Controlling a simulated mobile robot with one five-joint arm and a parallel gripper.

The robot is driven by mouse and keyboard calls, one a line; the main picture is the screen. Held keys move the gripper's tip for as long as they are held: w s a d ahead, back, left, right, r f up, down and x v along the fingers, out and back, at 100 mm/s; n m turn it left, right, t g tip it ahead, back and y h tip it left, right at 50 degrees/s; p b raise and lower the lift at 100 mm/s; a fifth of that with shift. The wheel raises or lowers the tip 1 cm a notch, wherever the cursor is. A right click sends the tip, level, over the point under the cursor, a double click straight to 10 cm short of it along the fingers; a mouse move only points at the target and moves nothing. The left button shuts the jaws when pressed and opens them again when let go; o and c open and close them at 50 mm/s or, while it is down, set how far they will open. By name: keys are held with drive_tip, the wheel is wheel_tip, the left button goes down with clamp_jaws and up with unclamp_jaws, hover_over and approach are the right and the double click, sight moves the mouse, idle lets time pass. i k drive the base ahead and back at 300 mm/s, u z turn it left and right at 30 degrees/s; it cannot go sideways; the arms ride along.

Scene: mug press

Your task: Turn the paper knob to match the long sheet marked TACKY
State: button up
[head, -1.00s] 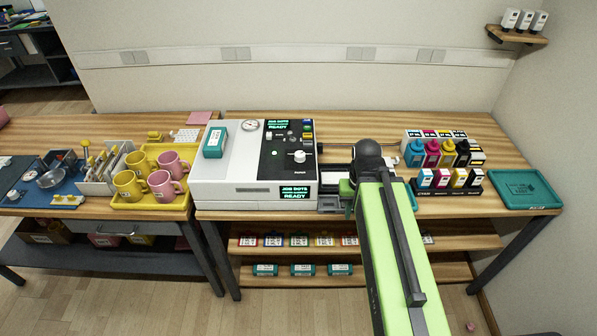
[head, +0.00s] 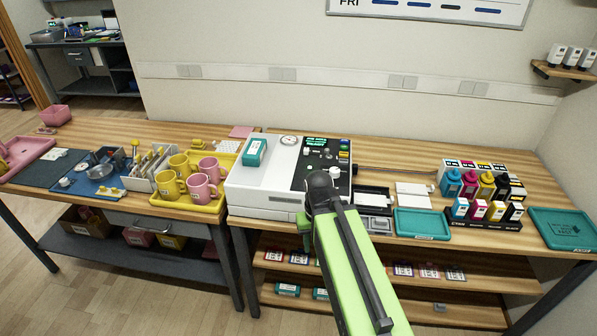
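The white printer (head: 268,185) stands on the wooden bench, with a black control panel (head: 312,166) on its right part. My arm covers the panel's lower part, so any knob or display there is hidden. A white sheet (head: 415,190) lies right of the printer; I can read no TACKY mark on it or elsewhere. My gripper (head: 318,190) is at the printer's front right, in front of the panel. Its fingers are hidden by my wrist, so its opening does not show.
A teal box (head: 255,152) sits on the printer. A yellow tray (head: 212,207) with pink and yellow mugs stands left. A teal tray (head: 422,224), ink bottles (head: 486,187) and cartridges (head: 478,210) stand right. A lower shelf (head: 430,288) holds small labelled cards.

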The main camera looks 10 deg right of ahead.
sight(334, 170)
drive_tip(key=z, duration=0.35)
drive_tip(key=k, duration=0.1)
drive_tip(key=u, duration=2.05)
drive_tip(key=i, duration=0.5)
drive_tip(key=k, duration=0.55)
drive_tip(key=z, duration=0.15)
drive_tip(key=i, duration=0.6)
drive_tip(key=u, duration=0.05)
